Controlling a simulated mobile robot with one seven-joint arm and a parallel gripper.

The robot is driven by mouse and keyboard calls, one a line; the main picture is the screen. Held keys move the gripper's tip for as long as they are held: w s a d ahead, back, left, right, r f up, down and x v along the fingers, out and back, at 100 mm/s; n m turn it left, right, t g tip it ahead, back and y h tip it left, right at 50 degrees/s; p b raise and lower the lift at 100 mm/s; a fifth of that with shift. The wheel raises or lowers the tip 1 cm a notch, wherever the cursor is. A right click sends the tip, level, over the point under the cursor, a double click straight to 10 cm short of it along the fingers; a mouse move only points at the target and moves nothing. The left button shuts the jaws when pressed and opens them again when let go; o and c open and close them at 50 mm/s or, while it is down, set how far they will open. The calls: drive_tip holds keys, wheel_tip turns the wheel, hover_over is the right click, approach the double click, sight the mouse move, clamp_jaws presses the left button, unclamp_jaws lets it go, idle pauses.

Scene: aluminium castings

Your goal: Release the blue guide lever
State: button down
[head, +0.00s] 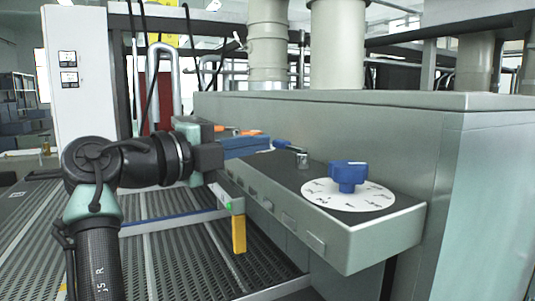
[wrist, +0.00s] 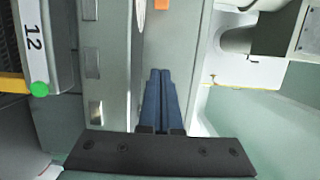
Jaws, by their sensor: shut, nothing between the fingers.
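My gripper (head: 268,143) reaches over the grey machine ledge from the left, its long blue fingers together and empty. In the wrist view the shut fingers (wrist: 160,72) lie side by side with nothing between them. A small blue lever (head: 284,145) with a dark rod shows just right of the fingertips in the head view, by a short metal cylinder. It looks like the guide lever. I cannot tell whether the fingers touch it. I cannot make it out in the wrist view.
A blue knob (head: 348,174) stands on a white dial (head: 372,197) at the ledge's near end. The tall grey housing (head: 400,130) rises behind. Orange parts (head: 250,132) lie beyond my fingers.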

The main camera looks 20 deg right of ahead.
drive_tip(key=b+v, duration=0.1)
drive_tip(key=v, duration=1.1)
drive_tip(key=shift+s+a, duration=0.2)
drive_tip(key=shift+a, duration=0.2)
